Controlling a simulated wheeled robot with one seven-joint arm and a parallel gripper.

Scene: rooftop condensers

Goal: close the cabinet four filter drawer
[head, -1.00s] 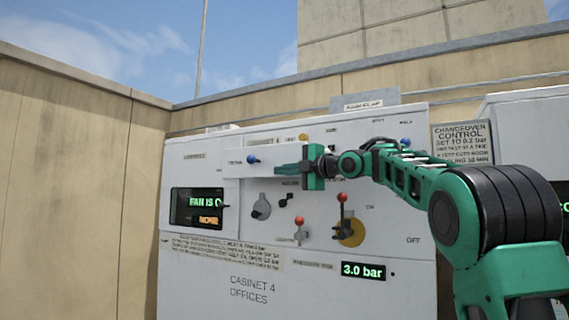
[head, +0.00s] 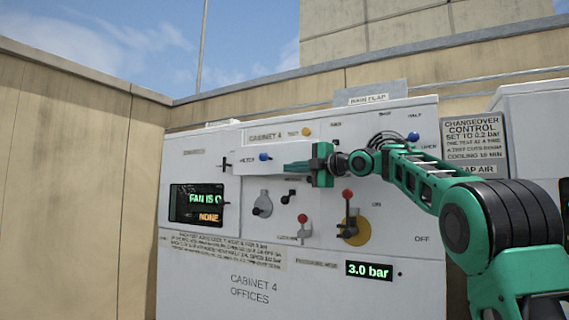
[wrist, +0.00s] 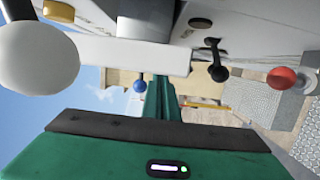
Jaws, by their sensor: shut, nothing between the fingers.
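Cabinet four's white filter drawer (head: 246,169), marked by a FILTER label and a blue knob (head: 264,157), is at the upper left of the cabinet and appears to stand out from its face. My gripper (head: 286,166) is shut and empty, its fingers pointing left across the drawer front just right of the knob. In the wrist view, the fingers (wrist: 160,98) run up to a white box-like edge (wrist: 125,56), with the blue knob (wrist: 139,84) just left of them. I cannot tell whether they touch the drawer.
Red-knobbed levers (head: 347,195), a grey rotary handle (head: 262,205) and a small black lever (head: 288,196) project below my gripper. A display (head: 197,205) sits lower left. Another cabinet (head: 525,125) stands at right. A tan wall (head: 70,190) is at left.

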